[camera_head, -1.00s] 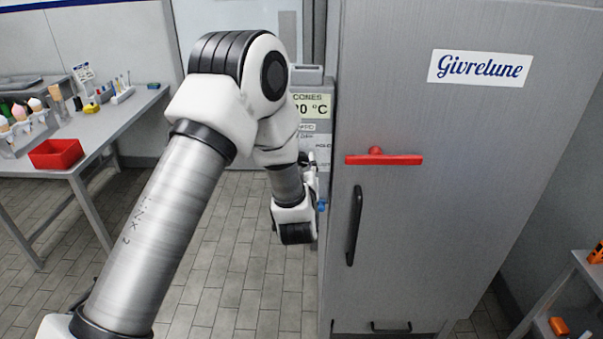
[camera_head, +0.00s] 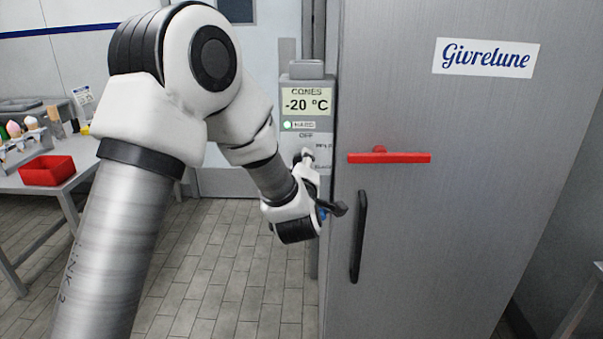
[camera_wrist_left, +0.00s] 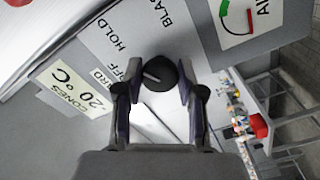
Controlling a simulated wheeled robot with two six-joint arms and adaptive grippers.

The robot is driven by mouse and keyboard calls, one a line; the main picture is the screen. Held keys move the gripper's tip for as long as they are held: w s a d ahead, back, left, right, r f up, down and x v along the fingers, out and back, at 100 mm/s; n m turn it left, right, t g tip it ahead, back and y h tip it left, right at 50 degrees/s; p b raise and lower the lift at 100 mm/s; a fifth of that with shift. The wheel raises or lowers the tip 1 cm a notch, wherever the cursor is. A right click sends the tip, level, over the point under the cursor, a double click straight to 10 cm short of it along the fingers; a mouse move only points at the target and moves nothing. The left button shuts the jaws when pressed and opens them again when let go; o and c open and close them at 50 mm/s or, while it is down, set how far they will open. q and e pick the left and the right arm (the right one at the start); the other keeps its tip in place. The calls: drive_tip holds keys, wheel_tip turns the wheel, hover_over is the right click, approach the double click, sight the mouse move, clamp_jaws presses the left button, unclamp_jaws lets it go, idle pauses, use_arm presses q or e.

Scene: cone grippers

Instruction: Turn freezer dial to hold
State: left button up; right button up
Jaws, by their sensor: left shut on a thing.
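The control panel (camera_head: 306,111) stands left of the freezer (camera_head: 450,200). Its display reads -20 °C, and a green light is lit beside HARD. In the left wrist view the black round dial (camera_wrist_left: 159,77) has a short white mark pointing left, towards the OFF and HOLD lettering; I cannot tell exactly which. My left gripper (camera_wrist_left: 159,92) is shut on the dial, one finger on each side. My right gripper is not in view.
The freezer door has a red bar (camera_head: 390,158) and a black handle (camera_head: 358,237) close to the right of my gripper. A table with a red bin (camera_head: 48,170) and cones stands at the left. The tiled floor between is clear.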

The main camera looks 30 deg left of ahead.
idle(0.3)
use_arm(q)
drive_tip(key=o, duration=1.1)
drive_tip(key=v, duration=1.2)
drive_tip(key=shift+s+a, duration=0.1)
